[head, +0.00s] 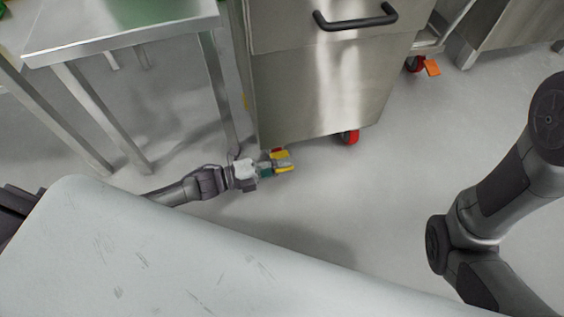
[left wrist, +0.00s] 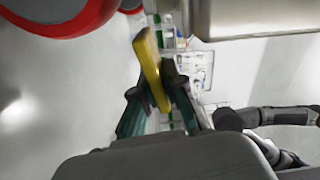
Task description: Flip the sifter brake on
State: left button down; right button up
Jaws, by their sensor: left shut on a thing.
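The yellow brake tab (head: 281,155) is low by the bottom front edge of the stainless steel cabinet (head: 318,95), next to a red caster that is mostly hidden. My left gripper (head: 276,165) reaches in from the left close to the floor and is shut on the yellow tab. In the left wrist view the yellow tab (left wrist: 150,68) stands tilted between the two dark and teal fingers of my left gripper (left wrist: 158,98). A red caster wheel (left wrist: 62,18) shows at the top left there. My right gripper is out of view; only my right arm shows.
A steel table (head: 130,35) with thin legs stands at the left, close behind my left arm. Another red caster (head: 348,137) is under the cabinet's right side. An orange tab (head: 432,68) is on a farther caster. The floor right of the cabinet is clear.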

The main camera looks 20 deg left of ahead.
pick_arm(q)
jog(key=shift+f+m, duration=0.55)
jog(key=shift+m, duration=0.65)
jog(key=shift+f+m+b, duration=0.25)
jog(key=shift+m+b, duration=0.05)
jog(key=shift+m, duration=0.4)
jog(key=shift+f+m+b, duration=0.25)
jog(key=shift+m+b, duration=0.05)
jog(key=shift+m, duration=0.4)
jog(key=c, duration=1.2)
grip_release()
jog(key=shift+c, duration=0.2)
jog(key=v, duration=1.2)
